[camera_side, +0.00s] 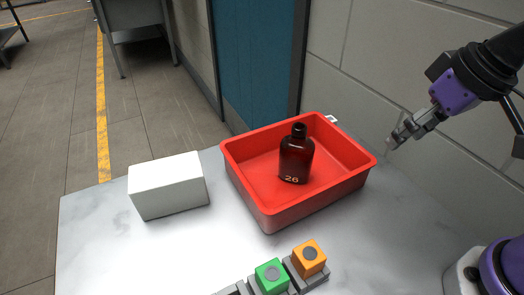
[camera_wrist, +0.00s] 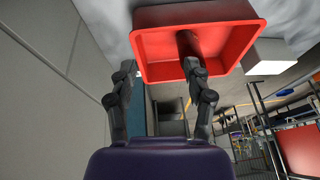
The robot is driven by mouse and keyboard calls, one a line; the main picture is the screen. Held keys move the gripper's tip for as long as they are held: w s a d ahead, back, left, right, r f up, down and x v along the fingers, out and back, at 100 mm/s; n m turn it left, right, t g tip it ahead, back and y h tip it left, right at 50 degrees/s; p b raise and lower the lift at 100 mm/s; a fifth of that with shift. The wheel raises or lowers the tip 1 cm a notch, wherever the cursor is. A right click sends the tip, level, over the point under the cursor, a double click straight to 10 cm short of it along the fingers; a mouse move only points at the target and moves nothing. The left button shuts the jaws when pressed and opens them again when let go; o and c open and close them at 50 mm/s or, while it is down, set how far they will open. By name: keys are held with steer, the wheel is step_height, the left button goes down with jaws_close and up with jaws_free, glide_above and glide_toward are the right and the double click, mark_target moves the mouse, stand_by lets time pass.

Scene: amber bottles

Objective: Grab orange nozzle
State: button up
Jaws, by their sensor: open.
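The orange nozzle (camera_side: 309,257) is a cube-shaped piece with a grey round spot, sitting in a grey holder (camera_side: 316,280) at the table's front edge in the side view. A green nozzle (camera_side: 271,276) sits just left of it. My gripper (camera_side: 396,141) is at the upper right, raised beside the red tray, well away from the nozzles. In the wrist view my gripper (camera_wrist: 160,82) has its two fingers spread apart with nothing held between them. The orange nozzle does not show in the wrist view.
A red tray (camera_side: 236,170) holds an upright amber bottle (camera_side: 296,157) marked 26; the tray (camera_wrist: 152,72) also shows in the wrist view. A white box (camera_side: 168,186) stands left of the tray. A wall (camera_side: 420,70) rises behind. The marble table (camera_side: 400,225) is bare at right.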

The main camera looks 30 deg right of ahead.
steer(key=a+f+g, duration=0.1)
steer(key=a, duration=0.4)
steer(key=s+a+f+g, duration=0.1)
steer(key=a, duration=0.5)
steer(key=s+a+f+g, duration=0.1)
steer(key=a+g, duration=0.1)
steer(key=a, duration=0.3)
steer(key=shift+s+a+f+h, duration=0.2)
steer(key=shift+a+f+h, duration=0.1)
steer(key=shift+f, duration=0.05)
glide_above(311, 255)
step_height(311, 255, down, 5)
steer(key=shift+d+r, duration=0.15)
step_height(311, 255, down, 6)
steer(key=shift+f, duration=0.1)
steer(key=c, duration=0.8)
